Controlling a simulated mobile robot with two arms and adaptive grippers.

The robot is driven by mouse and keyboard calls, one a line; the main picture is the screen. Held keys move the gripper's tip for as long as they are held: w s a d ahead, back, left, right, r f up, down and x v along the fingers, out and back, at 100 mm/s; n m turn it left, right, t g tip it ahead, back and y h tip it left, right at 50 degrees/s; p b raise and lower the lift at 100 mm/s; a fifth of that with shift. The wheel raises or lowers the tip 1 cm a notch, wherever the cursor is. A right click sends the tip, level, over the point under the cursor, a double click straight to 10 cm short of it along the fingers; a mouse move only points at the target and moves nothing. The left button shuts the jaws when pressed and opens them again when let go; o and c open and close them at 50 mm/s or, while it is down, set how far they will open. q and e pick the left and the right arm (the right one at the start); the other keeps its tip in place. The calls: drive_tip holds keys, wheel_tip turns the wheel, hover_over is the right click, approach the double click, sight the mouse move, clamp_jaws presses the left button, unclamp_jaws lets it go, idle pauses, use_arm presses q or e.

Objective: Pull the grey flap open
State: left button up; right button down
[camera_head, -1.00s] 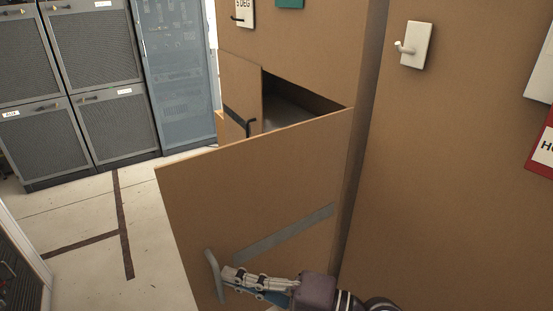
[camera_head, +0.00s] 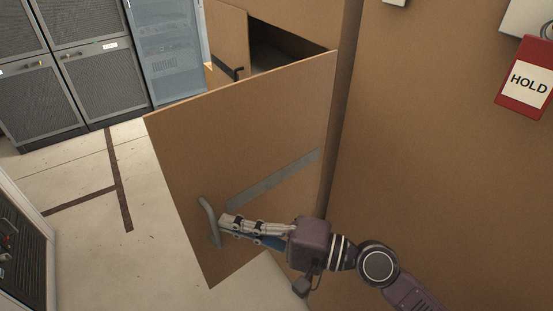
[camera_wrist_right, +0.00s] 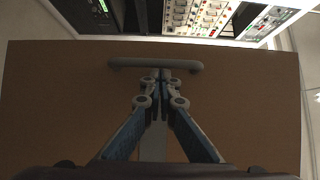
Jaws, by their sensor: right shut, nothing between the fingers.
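The flap with the grey stripe (camera_head: 268,182) is a brown panel standing swung out from the brown cabinet wall. Its grey bar handle (camera_head: 208,221) is near the free edge, low in the head view. In the right wrist view the handle (camera_wrist_right: 155,64) runs across the panel's upper part. My right gripper (camera_head: 224,223) is shut and empty, its tips right at the handle on the panel's outer face. In the wrist view its fingertips (camera_wrist_right: 164,74) meet just below the bar; I cannot tell whether they touch it. My left gripper is not in view.
A second brown flap (camera_head: 229,40) with a black handle (camera_head: 239,73) stands open behind, beside a dark opening. Grey mesh racks (camera_head: 90,75) stand at the back left. A red HOLD sign (camera_head: 523,104) hangs on the right wall. The floor (camera_head: 95,235) on the left is clear.

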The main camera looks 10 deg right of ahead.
drive_tip(key=shift+d, duration=0.15)
drive_tip(key=v, duration=1.1)
drive_tip(key=shift+s+d, duration=0.2)
drive_tip(key=shift+d, duration=0.15)
